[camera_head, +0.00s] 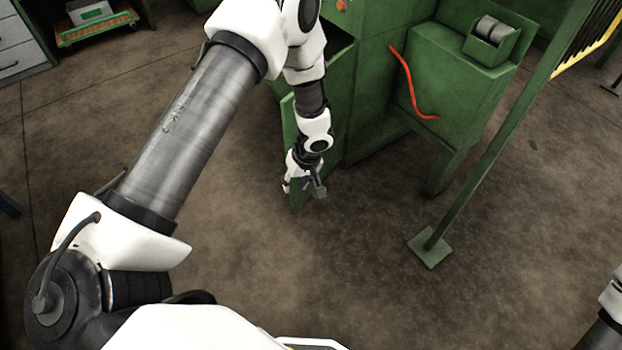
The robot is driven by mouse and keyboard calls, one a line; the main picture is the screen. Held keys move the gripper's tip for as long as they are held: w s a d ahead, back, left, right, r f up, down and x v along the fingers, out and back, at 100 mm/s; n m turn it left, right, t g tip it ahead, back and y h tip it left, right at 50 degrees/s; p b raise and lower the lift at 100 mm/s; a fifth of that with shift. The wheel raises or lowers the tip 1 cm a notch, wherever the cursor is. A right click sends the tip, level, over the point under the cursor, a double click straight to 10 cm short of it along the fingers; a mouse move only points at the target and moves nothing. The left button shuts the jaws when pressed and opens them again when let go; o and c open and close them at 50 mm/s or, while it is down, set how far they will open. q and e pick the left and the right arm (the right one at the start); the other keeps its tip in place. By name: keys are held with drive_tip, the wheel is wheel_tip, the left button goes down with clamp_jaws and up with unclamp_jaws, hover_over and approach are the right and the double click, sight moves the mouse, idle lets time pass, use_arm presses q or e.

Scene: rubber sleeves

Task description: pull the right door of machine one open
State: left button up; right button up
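The green machine (378,95) stands at the top centre. A green door panel (290,125) sticks out from its left part, with a dark gap near its top edge, so it looks ajar. My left arm crosses in front and hides much of the panel. My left gripper (306,187) is low at the panel's lower part, close to its edge. The gripper is small and partly hidden, so I cannot tell whether its fingers are open or touch the panel. Only a piece of my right arm shows at the lower right edge; its gripper is out of view.
A red curved bar (408,80) is on the machine's front. A green post with a foot plate (431,248) stands to the right, below a yellow-edged guard (588,52). A green cart (95,25) and grey drawers (20,45) are at the upper left. The brown floor between is clear.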

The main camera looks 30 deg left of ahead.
use_arm(q)
drive_tip(key=w+a+f+t+b, duration=0.3)
drive_tip(key=w+t+b, duration=0.1)
drive_tip(key=w+b, duration=0.8)
drive_tip(key=shift+y, duration=0.4)
drive_tip(key=b+x, duration=0.1)
drive_tip(key=x, duration=0.6)
drive_tip(key=shift+w+a+f, duration=0.2)
drive_tip(key=shift+a+f, duration=0.05)
use_arm(e)
wheel_tip(320, 180, down, 17)
drive_tip(key=shift+w+d, duration=0.15)
use_arm(q)
clamp_jaws()
